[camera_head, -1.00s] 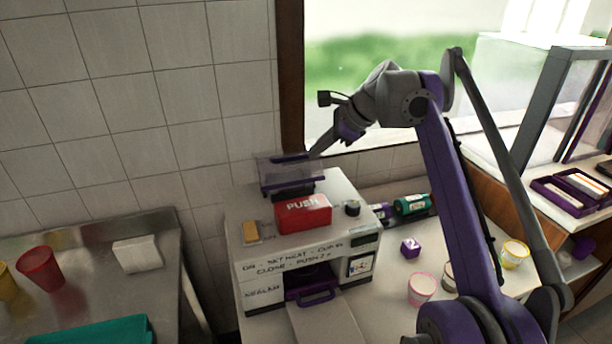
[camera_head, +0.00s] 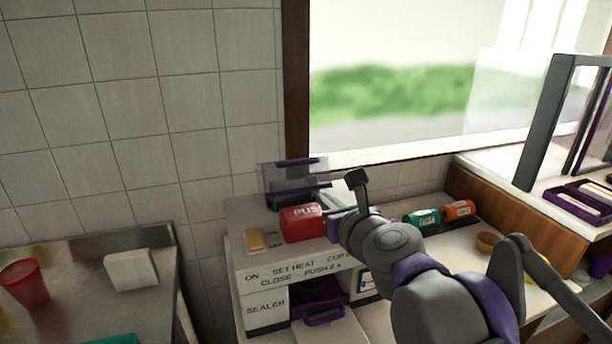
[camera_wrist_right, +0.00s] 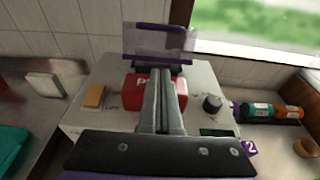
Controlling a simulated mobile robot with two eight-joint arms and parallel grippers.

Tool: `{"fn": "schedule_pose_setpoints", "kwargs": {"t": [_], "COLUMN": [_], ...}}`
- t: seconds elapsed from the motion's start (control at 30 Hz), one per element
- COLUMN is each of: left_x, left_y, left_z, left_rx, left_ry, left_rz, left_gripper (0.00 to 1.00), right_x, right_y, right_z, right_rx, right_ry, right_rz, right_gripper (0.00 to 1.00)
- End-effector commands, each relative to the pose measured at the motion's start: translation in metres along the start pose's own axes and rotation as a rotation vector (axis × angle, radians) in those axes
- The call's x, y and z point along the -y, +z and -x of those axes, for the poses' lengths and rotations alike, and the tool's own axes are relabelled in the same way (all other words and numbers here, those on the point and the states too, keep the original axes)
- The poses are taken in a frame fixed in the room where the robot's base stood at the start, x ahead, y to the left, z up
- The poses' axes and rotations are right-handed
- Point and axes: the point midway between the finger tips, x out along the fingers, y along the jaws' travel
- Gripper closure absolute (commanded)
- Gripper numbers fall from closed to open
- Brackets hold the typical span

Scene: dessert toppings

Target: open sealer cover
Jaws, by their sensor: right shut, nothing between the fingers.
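The sealer (camera_head: 255,300) is a pale box with lettering on its front and a red PUSH block (camera_head: 301,224) on top. Its clear cover (camera_head: 280,178) with purple bars stands raised at the back; in the right wrist view the cover (camera_wrist_right: 150,42) is upright behind the red block. My right gripper (camera_head: 328,212) is beside and over the red block, with its fingers together and empty. In the right wrist view the fingers (camera_wrist_right: 160,75) hide the middle of the block; contact with it cannot be told. My left gripper is not in view.
An orange-yellow piece (camera_head: 255,240) sits on the sealer's left top. A dark knob (camera_wrist_right: 212,103) is on its right. Green (camera_head: 422,218) and orange (camera_head: 458,209) containers lie to the right. A red cup (camera_head: 24,284) and white block (camera_head: 131,269) stand on the left counter.

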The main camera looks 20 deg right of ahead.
Motion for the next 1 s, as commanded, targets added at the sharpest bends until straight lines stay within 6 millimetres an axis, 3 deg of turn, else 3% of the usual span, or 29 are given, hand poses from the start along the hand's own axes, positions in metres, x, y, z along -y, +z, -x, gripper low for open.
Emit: {"fn": "schedule_pose_setpoints", "kwargs": {"t": [0.43,0.7,1.0], "left_x": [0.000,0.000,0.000], "left_y": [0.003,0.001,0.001], "left_z": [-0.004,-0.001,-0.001], "left_rx": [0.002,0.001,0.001], "left_ry": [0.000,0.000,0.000], "left_rz": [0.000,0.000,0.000], "left_gripper": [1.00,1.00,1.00], "right_x": [-0.001,-0.001,-0.001], "right_y": [0.001,0.026,0.029], "right_z": [-0.091,-0.111,-0.114], "right_rx": [-0.001,-0.001,-0.001], "right_ry": [0.002,0.002,0.002], "right_rz": [0.002,0.003,0.004], "right_gripper": [1.00,1.00,1.00]}}
